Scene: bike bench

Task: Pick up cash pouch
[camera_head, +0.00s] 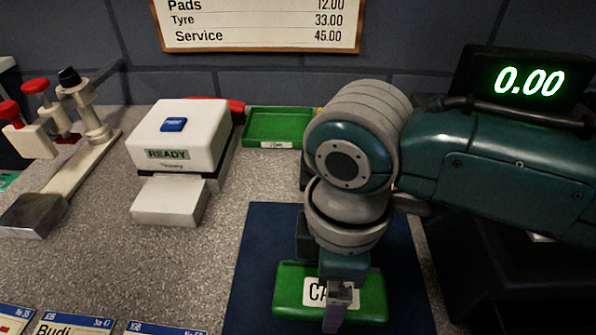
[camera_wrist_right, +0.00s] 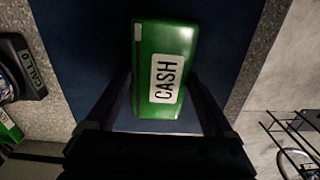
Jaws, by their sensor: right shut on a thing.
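The cash pouch (camera_head: 372,297) is green with a white label. It lies on or just above a dark blue mat (camera_head: 262,262) at the front of the bench; the exact height is hard to tell. My right gripper (camera_head: 338,308) comes down over it and covers part of the label. In the right wrist view the pouch (camera_wrist_right: 165,105) shows its full "CASH" label, and the fingers of my right gripper (camera_wrist_right: 165,108) are on either side of it, shut on it. My left gripper is not in view.
A white card reader reading "READY" (camera_head: 168,154) and an empty green tray (camera_head: 275,126) stand behind the mat. A clamp-like tool (camera_head: 92,125) is at the left. A display reading 0.00 (camera_head: 528,82) is at the back right. Blue-edged cards (camera_head: 70,325) lie at the front left.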

